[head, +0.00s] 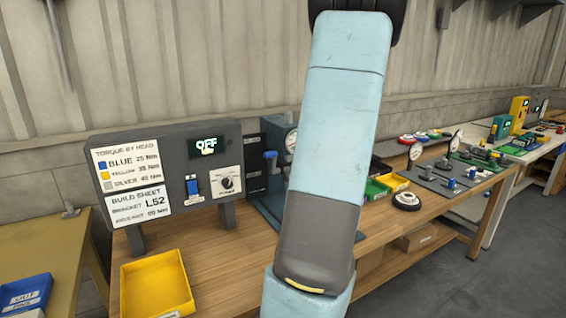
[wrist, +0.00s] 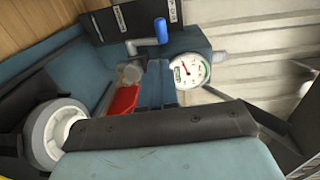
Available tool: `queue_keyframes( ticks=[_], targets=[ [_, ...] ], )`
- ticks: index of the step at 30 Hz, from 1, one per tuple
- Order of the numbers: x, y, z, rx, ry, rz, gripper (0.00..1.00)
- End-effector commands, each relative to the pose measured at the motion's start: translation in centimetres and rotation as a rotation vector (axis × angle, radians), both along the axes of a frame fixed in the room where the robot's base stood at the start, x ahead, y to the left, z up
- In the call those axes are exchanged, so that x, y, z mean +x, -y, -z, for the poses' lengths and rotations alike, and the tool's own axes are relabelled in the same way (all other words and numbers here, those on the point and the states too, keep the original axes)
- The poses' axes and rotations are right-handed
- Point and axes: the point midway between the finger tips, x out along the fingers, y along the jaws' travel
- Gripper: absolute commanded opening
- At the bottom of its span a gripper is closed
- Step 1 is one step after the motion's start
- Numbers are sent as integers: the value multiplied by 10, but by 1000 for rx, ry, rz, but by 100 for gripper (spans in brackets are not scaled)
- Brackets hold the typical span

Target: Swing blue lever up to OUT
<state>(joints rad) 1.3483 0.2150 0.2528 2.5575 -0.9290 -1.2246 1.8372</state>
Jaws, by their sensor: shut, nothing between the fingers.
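My gripper (wrist: 160,65) shows in the wrist view as two teal fingers closed together. They appear below the blue grip in the picture, apart from it and empty. In the head view my arm hides the gripper and part of the lever's fixture. The label wording is too small to read.
The round white gauge (wrist: 189,70) is just right of my fingers. A red part (wrist: 123,101) and a white round part (wrist: 55,133) lie to the left. A control panel reading OFF (head: 175,170) and a yellow tray (head: 157,283) stand left on the bench.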

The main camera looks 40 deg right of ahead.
Motion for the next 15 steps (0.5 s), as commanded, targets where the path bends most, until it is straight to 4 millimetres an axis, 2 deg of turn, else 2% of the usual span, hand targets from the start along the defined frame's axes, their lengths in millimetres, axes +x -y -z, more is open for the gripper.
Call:
queue_keyframes(
  ticks=[5, 15],
  targets=[
    [18, 4, 1, 2, 2, -4, 0],
    [76, 17, 5, 0, 1, -3, 0]
  ],
)
